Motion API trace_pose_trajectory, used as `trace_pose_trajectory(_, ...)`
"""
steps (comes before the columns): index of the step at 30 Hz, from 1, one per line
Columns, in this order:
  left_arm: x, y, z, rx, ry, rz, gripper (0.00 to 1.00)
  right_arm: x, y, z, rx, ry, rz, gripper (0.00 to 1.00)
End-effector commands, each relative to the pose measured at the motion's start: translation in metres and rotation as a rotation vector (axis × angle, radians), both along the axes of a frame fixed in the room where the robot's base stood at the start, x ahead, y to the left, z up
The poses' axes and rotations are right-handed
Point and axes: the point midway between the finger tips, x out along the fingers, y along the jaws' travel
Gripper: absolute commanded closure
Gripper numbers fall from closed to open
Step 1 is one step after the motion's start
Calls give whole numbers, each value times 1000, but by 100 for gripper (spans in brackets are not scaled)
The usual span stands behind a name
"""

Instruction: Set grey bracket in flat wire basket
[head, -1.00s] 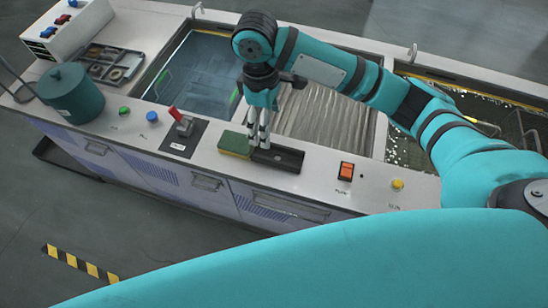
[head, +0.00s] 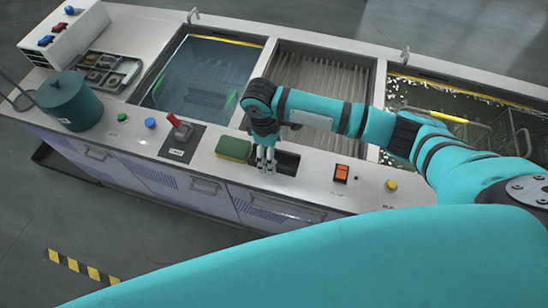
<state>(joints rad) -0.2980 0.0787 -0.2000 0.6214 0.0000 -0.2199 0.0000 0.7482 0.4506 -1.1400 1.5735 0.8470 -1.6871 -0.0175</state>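My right gripper (head: 265,160) points down at the left part of a small black tray (head: 287,162) on the counter's front ledge. Its pale fingertips are close together and small, so I cannot tell how far they are apart or whether they hold something. I cannot make out a grey bracket; the gripper hides part of the black tray. A wire basket (head: 516,134) with upright mesh sides shows in the right tank (head: 440,84); I cannot tell whether it is the flat one. My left gripper is not in view.
A green and yellow sponge (head: 234,148) lies left of the black tray. A red-handled lever (head: 178,127), an orange switch (head: 341,173), a teal pot (head: 69,99) and a compartment tray (head: 108,70) stand on the counter. The left tank (head: 200,75) holds liquid; the middle tank (head: 322,70) looks ribbed.

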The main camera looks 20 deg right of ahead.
Motion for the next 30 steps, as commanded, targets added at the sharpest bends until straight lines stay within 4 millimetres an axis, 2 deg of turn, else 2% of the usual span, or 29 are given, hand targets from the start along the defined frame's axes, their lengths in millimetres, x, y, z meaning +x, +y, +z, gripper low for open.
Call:
trace_pose_trajectory(3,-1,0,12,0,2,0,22,2,-5,-16,-3,4,-2,16)
trace_pose_trajectory(7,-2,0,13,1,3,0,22,1,-5,-33,-2,2,-1,16)
trace_pose_trajectory(16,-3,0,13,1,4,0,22,1,-5,-38,0,0,0,18)
trace_pose_trajectory(30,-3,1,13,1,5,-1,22,1,-6,-37,0,0,0,79)
